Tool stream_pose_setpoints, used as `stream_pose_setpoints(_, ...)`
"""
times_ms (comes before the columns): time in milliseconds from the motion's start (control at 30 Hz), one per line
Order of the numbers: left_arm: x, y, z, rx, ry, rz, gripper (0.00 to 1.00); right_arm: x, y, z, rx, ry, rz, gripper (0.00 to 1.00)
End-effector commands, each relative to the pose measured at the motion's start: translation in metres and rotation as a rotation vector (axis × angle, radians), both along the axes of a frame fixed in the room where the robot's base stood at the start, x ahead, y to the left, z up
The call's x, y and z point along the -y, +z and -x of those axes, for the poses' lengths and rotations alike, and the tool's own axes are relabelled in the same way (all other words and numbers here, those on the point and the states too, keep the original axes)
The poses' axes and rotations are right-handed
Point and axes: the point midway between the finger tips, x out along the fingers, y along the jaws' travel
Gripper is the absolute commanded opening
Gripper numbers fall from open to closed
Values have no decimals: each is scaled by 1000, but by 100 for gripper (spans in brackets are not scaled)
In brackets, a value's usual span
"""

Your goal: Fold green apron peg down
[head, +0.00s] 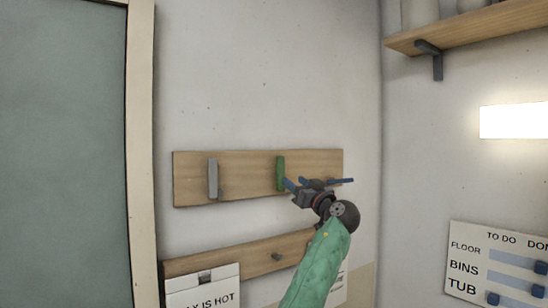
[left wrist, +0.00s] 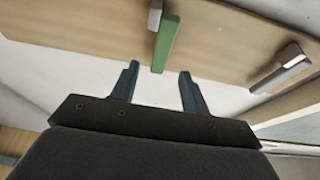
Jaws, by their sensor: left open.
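The green apron peg (head: 280,172) is on a wooden board (head: 245,190) on the wall. It stands upright along the board in the head view. My left gripper (head: 316,183) is open, with its blue fingers spread, just to the right of the green peg in that view. In the left wrist view, the green peg (left wrist: 165,43) shows just beyond and between the open fingertips of the left gripper (left wrist: 159,70), with no clear contact. The gap between them is hard to judge. A grey bracket shows beside the peg's top there. My right gripper is out of view.
A grey peg (head: 213,178) is on the same board, left of the green one. A lower rail (head: 240,256) carries a small knob and a hanging sign (head: 203,288). A shelf (head: 470,30) juts out at upper right. A to-do board (head: 497,262) hangs at lower right.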

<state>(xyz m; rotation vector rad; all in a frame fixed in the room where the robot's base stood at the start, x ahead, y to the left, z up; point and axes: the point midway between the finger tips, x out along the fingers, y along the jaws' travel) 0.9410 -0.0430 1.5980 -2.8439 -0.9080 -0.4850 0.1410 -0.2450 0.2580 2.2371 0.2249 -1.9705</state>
Motion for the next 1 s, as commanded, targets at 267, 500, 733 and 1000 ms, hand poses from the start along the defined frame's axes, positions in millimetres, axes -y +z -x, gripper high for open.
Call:
stream_pose_setpoints(267, 8, 37, 1, 50, 9, -20, 45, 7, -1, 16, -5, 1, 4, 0)
stream_pose_setpoints(500, -2, 46, -12, 49, 9, -21, 45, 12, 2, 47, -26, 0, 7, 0)
stream_pose_setpoints(733, -19, 59, -34, 48, 9, -19, 45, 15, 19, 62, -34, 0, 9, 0)
stream_pose_setpoints(1000, -31, 64, -52, 49, 8, -20, 45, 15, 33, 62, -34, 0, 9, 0)
